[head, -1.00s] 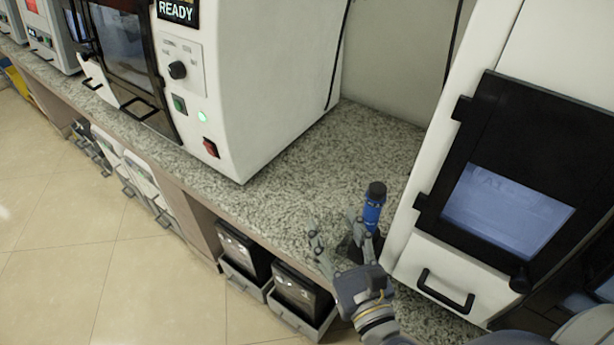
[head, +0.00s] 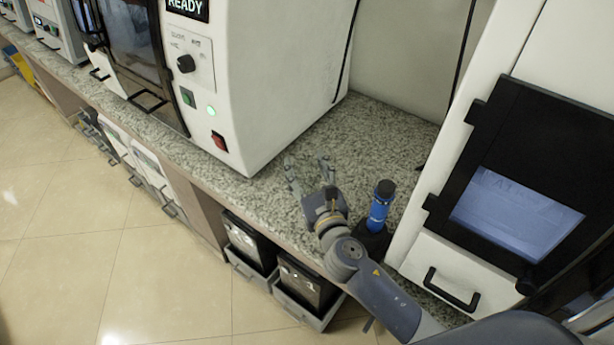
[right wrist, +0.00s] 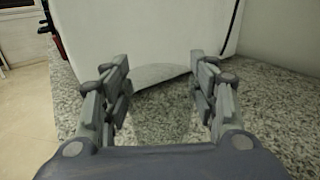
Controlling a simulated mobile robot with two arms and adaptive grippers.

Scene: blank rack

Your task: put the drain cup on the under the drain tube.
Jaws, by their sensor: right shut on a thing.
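My right gripper (head: 308,172) is above the speckled counter, close to the right side of the white machine with the READY display (head: 280,80). In the right wrist view its fingers (right wrist: 160,85) stand wide apart, shut on a see-through thing (right wrist: 160,115) that barely shows between them. The white machine's lower edge lies just ahead of the fingers. I cannot make out the drain tube in either view. My left gripper is not in view.
A blue cylinder with a black cap (head: 380,207) stands in a dark holder on the counter (head: 365,135), right of my gripper and close to my forearm. A white machine with a black-framed window (head: 515,210) stands at right. Grey bins (head: 300,302) sit below the counter.

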